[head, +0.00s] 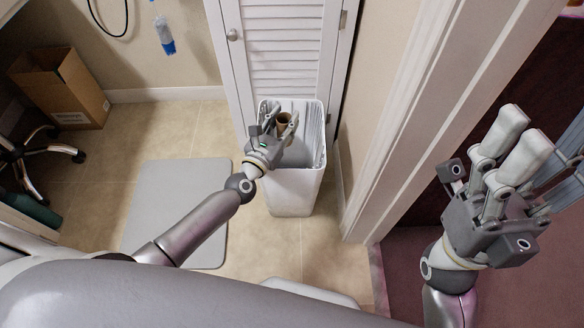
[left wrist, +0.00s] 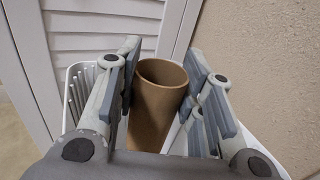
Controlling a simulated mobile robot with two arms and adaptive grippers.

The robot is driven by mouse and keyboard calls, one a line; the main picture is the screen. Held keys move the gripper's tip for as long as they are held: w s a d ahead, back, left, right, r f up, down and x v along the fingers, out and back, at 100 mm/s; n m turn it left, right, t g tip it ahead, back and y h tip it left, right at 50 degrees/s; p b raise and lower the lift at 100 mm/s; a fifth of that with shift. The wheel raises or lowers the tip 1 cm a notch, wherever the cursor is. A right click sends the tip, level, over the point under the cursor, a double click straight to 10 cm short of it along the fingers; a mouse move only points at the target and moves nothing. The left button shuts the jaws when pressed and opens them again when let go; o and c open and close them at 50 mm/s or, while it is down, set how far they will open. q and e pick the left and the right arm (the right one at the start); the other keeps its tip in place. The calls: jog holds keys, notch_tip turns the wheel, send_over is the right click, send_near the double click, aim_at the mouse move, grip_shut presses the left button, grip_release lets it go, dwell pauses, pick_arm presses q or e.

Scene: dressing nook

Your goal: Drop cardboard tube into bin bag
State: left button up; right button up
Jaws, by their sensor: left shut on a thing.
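The brown cardboard tube (head: 283,119) is held between the fingers of my left gripper (head: 277,123), which is shut on it. In the left wrist view the tube (left wrist: 158,105) stands with its open round end showing between the fingers (left wrist: 168,68). The white bin (head: 292,192) stands on the floor with a pale bin bag (head: 312,142) lining its inside. My left gripper and the tube are over the bin's opening; how deep the tube's lower end reaches is hidden. My right gripper (head: 548,145) is raised at the right, open and empty.
A white louvred door (head: 285,50) is right behind the bin, and a white door frame (head: 405,120) rises to its right. A grey mat (head: 175,205) lies on the tiles to the left. A cardboard box (head: 62,88) and chair base (head: 38,150) are at far left.

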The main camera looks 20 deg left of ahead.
pick_arm(q)
jog(key=o, duration=0.8)
jog(key=shift+c, duration=0.2)
jog(key=s+a, duration=0.2)
jog(key=s, duration=0.9)
jog(key=shift+s, duration=0.4)
jog(key=shift+a, duration=0.1)
